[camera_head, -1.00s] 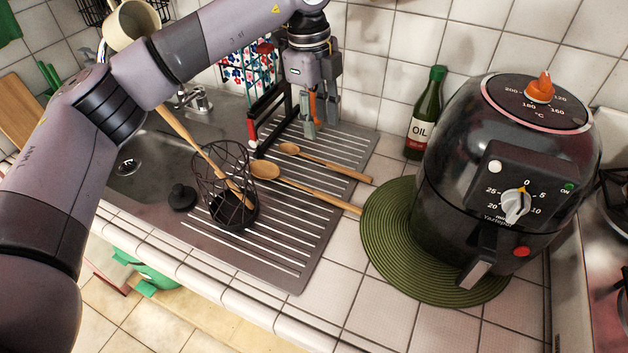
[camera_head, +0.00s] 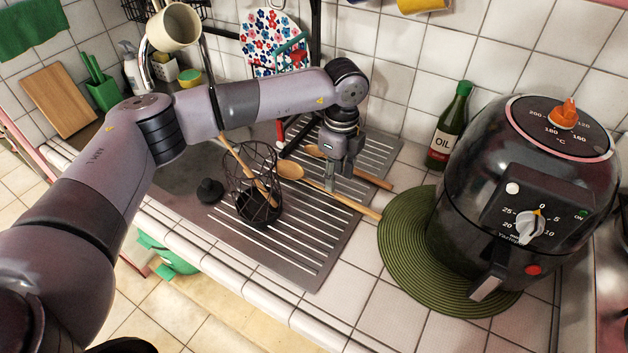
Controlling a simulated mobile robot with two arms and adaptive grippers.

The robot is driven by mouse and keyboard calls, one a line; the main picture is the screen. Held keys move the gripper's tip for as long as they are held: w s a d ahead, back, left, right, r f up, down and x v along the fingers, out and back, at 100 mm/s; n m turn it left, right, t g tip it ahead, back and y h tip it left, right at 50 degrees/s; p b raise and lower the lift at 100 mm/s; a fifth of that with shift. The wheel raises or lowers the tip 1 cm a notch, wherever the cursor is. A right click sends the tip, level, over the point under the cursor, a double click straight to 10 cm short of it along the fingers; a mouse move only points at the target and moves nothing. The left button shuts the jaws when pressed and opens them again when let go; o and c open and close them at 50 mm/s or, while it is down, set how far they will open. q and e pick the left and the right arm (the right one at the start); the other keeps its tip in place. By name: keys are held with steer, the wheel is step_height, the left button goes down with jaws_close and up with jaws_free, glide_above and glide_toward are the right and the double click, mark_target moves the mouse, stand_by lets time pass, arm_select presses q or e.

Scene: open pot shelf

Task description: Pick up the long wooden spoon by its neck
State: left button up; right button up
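A long wooden spoon (camera_head: 357,207) lies on the ribbed drainboard, its bowl at the left and its handle end by the green mat. A second, shorter wooden spoon (camera_head: 372,179) lies behind it, partly hidden by my gripper. A third wooden utensil (camera_head: 232,148) leans in the black wire basket. My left gripper (camera_head: 339,182) points down over the neck and handle of the long spoon. Its fingers look apart, one nearer the camera. I cannot tell whether they touch the spoon. My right gripper is not in view.
The wire basket (camera_head: 254,185) stands left of the spoons, with a black stopper (camera_head: 209,191) beside it. An oil bottle (camera_head: 449,127) and a black air fryer (camera_head: 520,190) on a green mat (camera_head: 399,240) stand at the right. The front drainboard is clear.

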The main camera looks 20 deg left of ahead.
mark_target(336, 194)
arm_select(q)
step_height(336, 194, down, 4)
steer(key=shift+s+d+r+p, duration=0.1)
steer(key=shift+s+r+p, duration=0.05)
steer(key=shift+p, duration=0.7)
steer(key=shift+f, duration=0.55)
steer(key=shift+c, duration=0.6)
jaws_close()
